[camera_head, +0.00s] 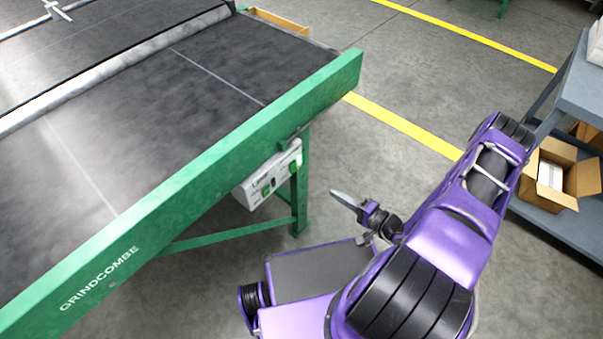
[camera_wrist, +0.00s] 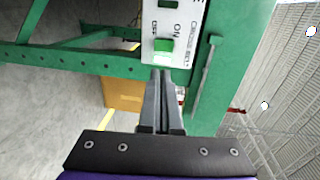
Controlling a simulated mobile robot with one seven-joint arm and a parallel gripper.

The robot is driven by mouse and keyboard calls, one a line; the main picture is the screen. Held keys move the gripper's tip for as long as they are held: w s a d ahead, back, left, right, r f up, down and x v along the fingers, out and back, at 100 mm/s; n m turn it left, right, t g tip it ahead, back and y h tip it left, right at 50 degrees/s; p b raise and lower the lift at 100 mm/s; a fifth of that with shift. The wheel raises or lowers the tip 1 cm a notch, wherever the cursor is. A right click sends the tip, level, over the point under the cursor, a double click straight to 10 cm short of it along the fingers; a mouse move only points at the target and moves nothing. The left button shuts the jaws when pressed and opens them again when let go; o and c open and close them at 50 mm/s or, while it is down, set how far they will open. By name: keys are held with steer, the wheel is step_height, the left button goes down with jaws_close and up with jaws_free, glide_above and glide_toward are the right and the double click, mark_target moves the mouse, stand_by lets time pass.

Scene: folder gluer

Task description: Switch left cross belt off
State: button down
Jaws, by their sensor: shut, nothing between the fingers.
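The white control box (camera_head: 270,178) hangs under the green side rail of the belt table, with small green switches on its face. In the wrist view, the box (camera_wrist: 150,52) shows a green rocker switch (camera_wrist: 163,46) beside ON and OFF marks and a label that seems to read cross belt. Whether the label says left is too small to tell. My gripper (camera_head: 334,194) is shut and empty, to the right of the box in the head view. In the wrist view, my gripper's closed tips (camera_wrist: 161,72) appear just below the green rocker; the gap in depth is unclear.
A second switch (camera_wrist: 168,4) is partly cut off at the wrist view's top edge. A green table leg (camera_head: 299,195) stands beside the box. A grey shelf cart (camera_head: 560,222) with an open cardboard box (camera_head: 546,200) stands at right. Open floor lies between.

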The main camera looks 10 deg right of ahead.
mark_target(295, 170)
steer(key=x, duration=1.4)
steer(key=shift+f, duration=0.1)
